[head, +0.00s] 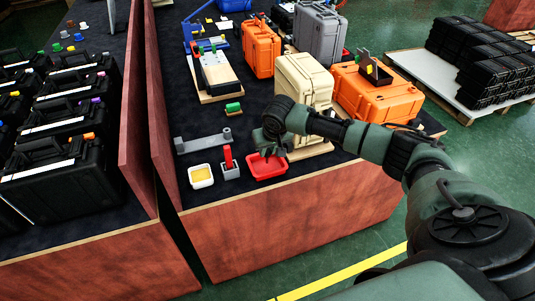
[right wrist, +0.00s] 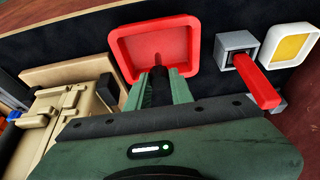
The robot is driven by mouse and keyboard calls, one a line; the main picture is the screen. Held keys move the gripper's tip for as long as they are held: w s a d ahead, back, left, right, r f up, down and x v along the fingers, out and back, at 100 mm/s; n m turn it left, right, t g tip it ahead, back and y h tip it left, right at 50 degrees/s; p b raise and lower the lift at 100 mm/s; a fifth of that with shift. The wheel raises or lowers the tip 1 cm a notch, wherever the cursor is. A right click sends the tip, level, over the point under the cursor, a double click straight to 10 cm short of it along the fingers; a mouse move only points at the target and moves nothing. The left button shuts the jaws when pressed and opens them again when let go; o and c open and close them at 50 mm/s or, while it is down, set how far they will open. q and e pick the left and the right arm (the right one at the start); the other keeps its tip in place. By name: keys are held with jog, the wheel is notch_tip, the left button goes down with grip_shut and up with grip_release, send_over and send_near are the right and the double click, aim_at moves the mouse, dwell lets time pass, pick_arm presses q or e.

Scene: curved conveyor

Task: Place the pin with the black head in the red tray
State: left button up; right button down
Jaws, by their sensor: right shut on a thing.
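The red tray (head: 267,172) lies near the front edge of the dark table; in the right wrist view it (right wrist: 122,42) is just beyond the fingertips. My right gripper (head: 271,146) is above the tray's back part. In the right wrist view my right gripper (right wrist: 161,88) is shut on a dark pin (right wrist: 160,73), whose end points over the tray's floor. The fingers hide much of the pin, and I cannot tell whether it touches the tray. My left gripper is not in view.
Left of the tray stand a grey block (head: 230,173) with a red handle-like piece (head: 228,157) and a white tray with a yellow floor (head: 201,175). A beige case (head: 304,82) stands close behind my right gripper.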

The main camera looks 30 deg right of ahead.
jog(key=shift+f, duration=1.1)
jog(key=c, duration=1.2)
grip_release()
jog(key=shift+f, duration=0.1)
jog(key=shift+c, duration=0.2)
jog(key=v, duration=1.2)
